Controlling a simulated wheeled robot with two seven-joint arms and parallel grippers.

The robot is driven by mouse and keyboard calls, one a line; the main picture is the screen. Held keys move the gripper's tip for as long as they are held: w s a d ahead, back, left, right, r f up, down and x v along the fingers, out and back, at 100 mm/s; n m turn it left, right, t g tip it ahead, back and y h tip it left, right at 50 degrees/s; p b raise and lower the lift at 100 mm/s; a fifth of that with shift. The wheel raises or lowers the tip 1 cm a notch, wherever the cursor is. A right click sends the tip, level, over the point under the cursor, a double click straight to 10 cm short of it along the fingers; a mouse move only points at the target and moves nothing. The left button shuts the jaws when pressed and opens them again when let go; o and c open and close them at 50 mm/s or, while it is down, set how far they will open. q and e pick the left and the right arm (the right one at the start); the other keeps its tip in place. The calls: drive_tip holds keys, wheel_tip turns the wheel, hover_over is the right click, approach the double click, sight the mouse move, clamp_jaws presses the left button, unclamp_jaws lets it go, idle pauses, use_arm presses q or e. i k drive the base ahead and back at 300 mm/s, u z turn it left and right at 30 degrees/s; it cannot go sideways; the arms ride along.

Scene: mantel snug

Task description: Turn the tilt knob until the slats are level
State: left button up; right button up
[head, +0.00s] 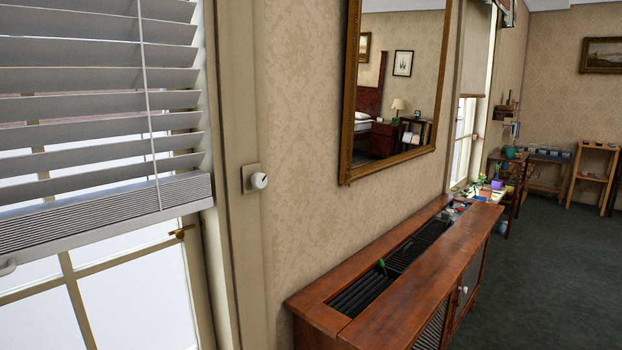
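The tilt knob (259,180) is a small round white knob with a dark mark on it. It sits on a beige plate (248,178) on the window frame's right side. The white blind (95,110) hangs in the window at the left. Its upper slats look tilted, with gaps between several of them showing bright light. The lower slats are stacked on the bottom rail (100,225). A thin cord runs down the blind. Neither of my grippers is in view.
A wooden radiator cabinet (400,275) with a dark grille top stands along the wall right of the knob. A framed mirror (400,90) hangs above it. A brass window latch (181,231) is below the blind. Green carpet (550,270) is open at the right.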

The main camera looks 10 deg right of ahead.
sight(259, 180)
drive_tip(key=u, duration=0.55)
drive_tip(key=k, duration=1.15)
drive_tip(key=z, duration=0.35)
drive_tip(key=i, duration=1.6)
drive_tip(key=u, duration=0.95)
